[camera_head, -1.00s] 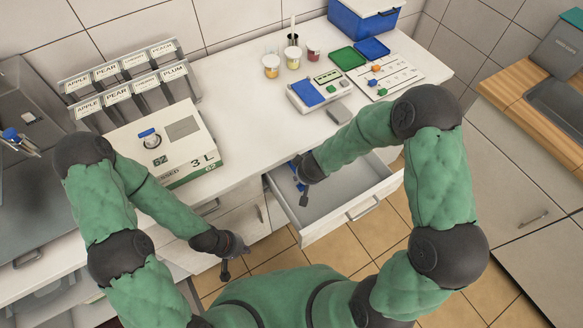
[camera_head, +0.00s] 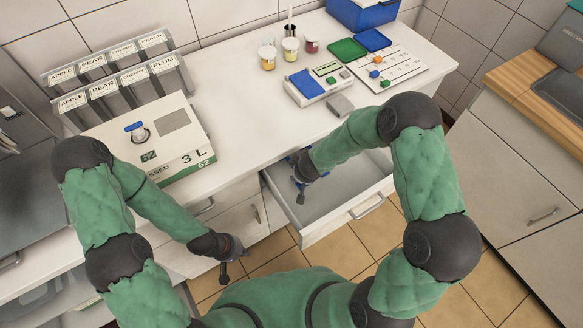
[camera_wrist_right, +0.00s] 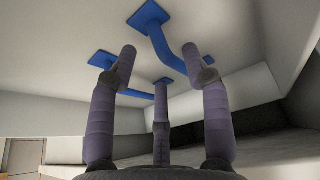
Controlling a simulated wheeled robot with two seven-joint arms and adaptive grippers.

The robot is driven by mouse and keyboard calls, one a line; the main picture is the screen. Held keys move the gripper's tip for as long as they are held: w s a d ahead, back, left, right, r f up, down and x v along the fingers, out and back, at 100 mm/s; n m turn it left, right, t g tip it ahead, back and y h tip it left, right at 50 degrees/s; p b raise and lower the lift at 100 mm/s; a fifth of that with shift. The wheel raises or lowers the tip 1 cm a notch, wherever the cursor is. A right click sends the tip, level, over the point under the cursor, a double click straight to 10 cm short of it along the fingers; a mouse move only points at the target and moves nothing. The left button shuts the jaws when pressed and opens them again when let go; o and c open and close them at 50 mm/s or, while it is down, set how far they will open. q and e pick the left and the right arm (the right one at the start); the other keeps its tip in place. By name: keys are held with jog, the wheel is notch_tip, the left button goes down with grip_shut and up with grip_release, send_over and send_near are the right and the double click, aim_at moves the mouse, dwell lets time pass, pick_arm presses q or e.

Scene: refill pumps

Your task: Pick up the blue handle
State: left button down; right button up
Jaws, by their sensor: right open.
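In the right wrist view, blue handle parts (camera_wrist_right: 168,48) lie inside the drawer, with square end plates and curved bars. Whether they are one piece or two I cannot tell. My right gripper (camera_wrist_right: 160,62) is open, its fingers spread close in front of the blue parts; contact is unclear. In the head view, my right gripper (camera_head: 303,180) reaches down into the open drawer (camera_head: 345,190) and mostly hides the blue parts there. My left gripper (camera_head: 232,262) hangs low in front of the cabinet, seemingly empty; its jaw state is unclear.
The drawer walls are close around my right gripper. On the counter above stand a white 3 L box (camera_head: 165,150) with a blue-topped fitting, a labelled rack (camera_head: 120,75), a device with a blue panel (camera_head: 308,85) and several small cups (camera_head: 290,48). A grey block (camera_head: 340,105) lies near the edge.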

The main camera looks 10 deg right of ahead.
jog(key=b+x, duration=0.1)
jog(key=x, duration=0.2)
jog(key=shift+s+d+f+b, duration=0.1)
jog(key=shift+f+b, duration=0.3)
jog(key=shift+f, duration=0.05)
jog(key=shift+w+f, duration=0.2)
grip_shut()
